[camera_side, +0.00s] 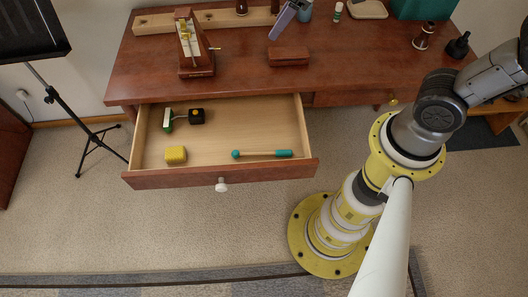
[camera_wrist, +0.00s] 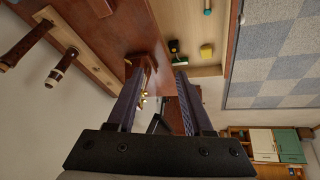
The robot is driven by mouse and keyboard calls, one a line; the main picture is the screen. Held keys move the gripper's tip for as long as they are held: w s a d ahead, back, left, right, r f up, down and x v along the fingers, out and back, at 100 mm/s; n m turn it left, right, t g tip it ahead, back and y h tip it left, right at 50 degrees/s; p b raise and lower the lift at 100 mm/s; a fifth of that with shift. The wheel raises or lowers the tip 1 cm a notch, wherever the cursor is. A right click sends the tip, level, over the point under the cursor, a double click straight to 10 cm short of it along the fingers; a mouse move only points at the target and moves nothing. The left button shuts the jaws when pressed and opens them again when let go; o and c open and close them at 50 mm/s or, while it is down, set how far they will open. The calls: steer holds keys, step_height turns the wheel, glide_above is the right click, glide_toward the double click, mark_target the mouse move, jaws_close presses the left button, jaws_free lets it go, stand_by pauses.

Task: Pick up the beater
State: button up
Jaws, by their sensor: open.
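The beater (camera_side: 263,153), with a teal ball head, a thin pale shaft and a thicker teal grip, lies flat in the open drawer, towards its front right. In the wrist view only its teal head (camera_wrist: 207,12) and a bit of shaft show at the top edge. My gripper (camera_wrist: 160,74) is open, with two dark bluish fingers apart and nothing held between them. It is up and away from the beater, pointing towards the metronome side of the desktop. In the side view the arm leaves at the right edge and I cannot clearly make out the gripper.
The drawer (camera_side: 222,180) also holds a yellow block (camera_side: 176,155), a black block (camera_side: 197,116) and a green-and-white item (camera_side: 168,120). Above it on the desktop stand a metronome (camera_side: 193,45) and a brown box (camera_side: 289,56). The drawer floor around the beater is clear.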

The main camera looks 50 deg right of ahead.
steer(key=w+a+f+n+g, duration=0.25)
steer(key=a+f, duration=0.25)
steer(key=f, duration=0.7)
steer(key=n+g, duration=0.1)
steer(key=g, duration=0.2)
glide_above(264, 152)
step_height(264, 152, down, 13)
steer(key=shift+h, duration=0.4)
step_height(264, 152, down, 13)
steer(key=shift+r, duration=0.15)
jaws_close()
